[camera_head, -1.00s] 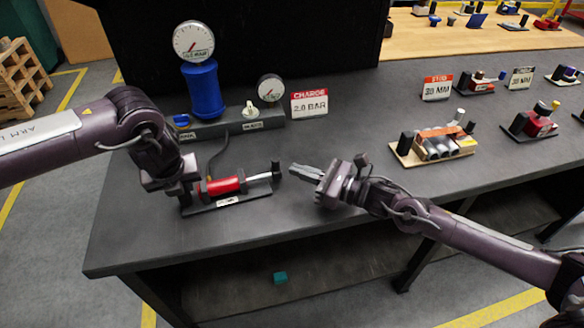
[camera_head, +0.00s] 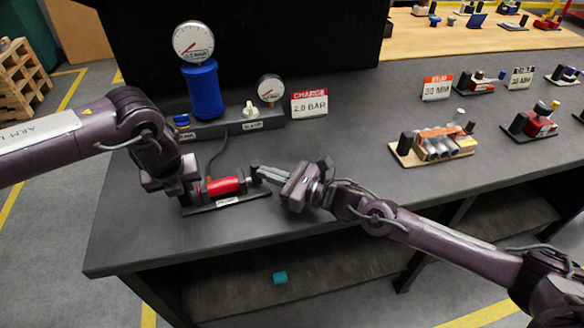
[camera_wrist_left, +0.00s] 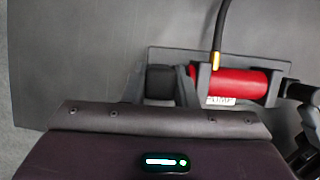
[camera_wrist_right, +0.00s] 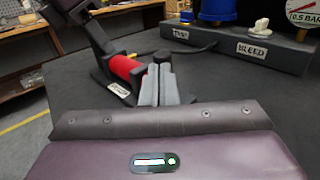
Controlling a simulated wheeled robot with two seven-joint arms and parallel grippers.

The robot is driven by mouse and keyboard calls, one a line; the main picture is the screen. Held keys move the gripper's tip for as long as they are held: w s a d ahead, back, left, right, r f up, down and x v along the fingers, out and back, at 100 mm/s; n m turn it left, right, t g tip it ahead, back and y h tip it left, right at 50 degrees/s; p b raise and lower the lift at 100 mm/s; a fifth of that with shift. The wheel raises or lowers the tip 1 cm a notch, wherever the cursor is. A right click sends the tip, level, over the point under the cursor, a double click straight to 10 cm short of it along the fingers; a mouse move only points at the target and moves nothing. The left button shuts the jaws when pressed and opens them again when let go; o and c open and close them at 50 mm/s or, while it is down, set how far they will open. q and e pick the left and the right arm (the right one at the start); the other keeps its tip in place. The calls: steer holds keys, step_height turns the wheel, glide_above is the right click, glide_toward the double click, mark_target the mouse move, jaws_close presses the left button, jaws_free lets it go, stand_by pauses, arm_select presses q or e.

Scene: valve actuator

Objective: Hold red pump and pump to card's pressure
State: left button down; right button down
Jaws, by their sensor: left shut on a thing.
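The red pump (camera_head: 224,186) lies on its dark base on the grey bench. It also shows in the left wrist view (camera_wrist_left: 243,82). My left gripper (camera_head: 188,190) is shut on the pump's left end. My right gripper (camera_head: 258,172) has its fingers together, against or very near the dark handle end of the pump; it also shows in the right wrist view (camera_wrist_right: 160,86). The handle knob (camera_wrist_right: 163,57) stands just beyond the fingertips. The card (camera_head: 309,103) reads CHARGE 2.0 BAR. The large gauge (camera_head: 193,41) tops a blue cylinder (camera_head: 204,90); its digits are too small to trust.
A smaller gauge (camera_head: 270,88) and a white BLEED knob (camera_head: 250,108) sit on the dark manifold (camera_head: 215,128) behind the pump. A hose runs from it to the pump. A wooden tray (camera_head: 408,152) with parts stands right. The bench front is clear.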

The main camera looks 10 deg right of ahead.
mark_target(258, 166)
steer(key=shift+s+a, duration=0.1)
steer(key=shift+a, duration=0.2)
steer(key=v, duration=1.4)
steer(key=shift+d, duration=0.2)
stand_by(0.9)
steer(key=c, duration=2)
jaws_free()
steer(key=shift+a, duration=0.1)
steer(key=o, duration=0.7)
steer(key=w+a, duration=0.2)
steer(key=w+a+r, duration=0.1)
steer(key=w+a, duration=0.1)
steer(key=shift+w+a+r, duration=0.1)
steer(key=shift+w+r, duration=0.1)
steer(key=shift+c, duration=0.2)
steer(key=x, duration=1.1)
steer(key=shift+w+a, duration=0.2)
steer(key=shift+a, duration=0.15)
jaws_close()
